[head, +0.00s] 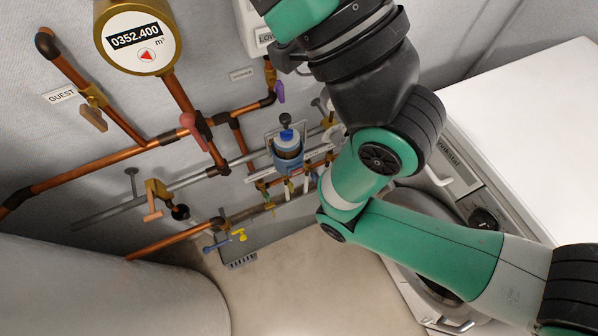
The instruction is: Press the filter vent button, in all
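My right arm comes in from the lower right, bends beside the unit and runs up to the top edge. No fingertips of my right gripper show. My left arm and gripper are not in view.
A round brass meter (138,40) and copper pipes (95,167) with several valve handles cover the wall. A white box (255,28) hangs at the top. A white appliance (540,130) stands at right, a large grey rounded vessel (100,290) lower left. Floor between is clear.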

